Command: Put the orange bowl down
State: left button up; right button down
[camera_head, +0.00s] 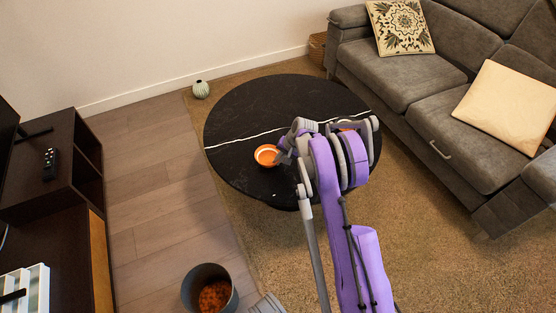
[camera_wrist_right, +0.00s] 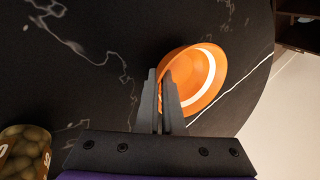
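The orange bowl (camera_head: 266,155) with a white inner band shows over the left-front part of the round black table (camera_head: 240,110). My right gripper (camera_head: 284,154) reaches it from the right. In the right wrist view, the two fingers (camera_wrist_right: 160,98) are close together with the near rim of the bowl (camera_wrist_right: 203,72) between them. The gripper looks shut on this rim. The bowl looks slightly tilted there, and I cannot tell whether its base touches the table. My left gripper is not clearly in view.
A jar of green olives (camera_wrist_right: 24,152) stands at the lower left of the right wrist view. Left of the bowl, the tabletop is clear. A grey sofa (camera_head: 410,80) is at the right, a vase (camera_head: 201,90) behind, and a bin (camera_head: 209,290) in front.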

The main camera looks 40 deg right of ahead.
jog(key=c, duration=1.1)
grip_release()
jog(key=shift+f, duration=0.15)
jog(key=shift+o, duration=0.2)
jog(key=shift+r, duration=0.2)
jog(key=p+v, duration=0.3)
jog(key=v, duration=0.9)
jog(key=s+a+r+n, duration=0.25)
jog(key=a+r, duration=0.35)
jog(key=a, duration=0.5)
jog(key=s+a+r+n+g+h, duration=0.1)
jog(key=s+a+r+n, duration=0.15)
jog(key=a, duration=0.25)
jog(key=s+a+r+n, duration=0.1)
jog(key=s+a+r, duration=0.15)
jog(key=a, duration=0.35)
jog(key=s+a+f+n+t+h, duration=0.1)
jog(key=s+a+n, duration=0.5)
jog(key=s+a, duration=0.4)
jog(key=s, duration=0.6)
jog(key=shift+s+f+n, duration=0.15)
jog(key=shift+n, duration=0.15)
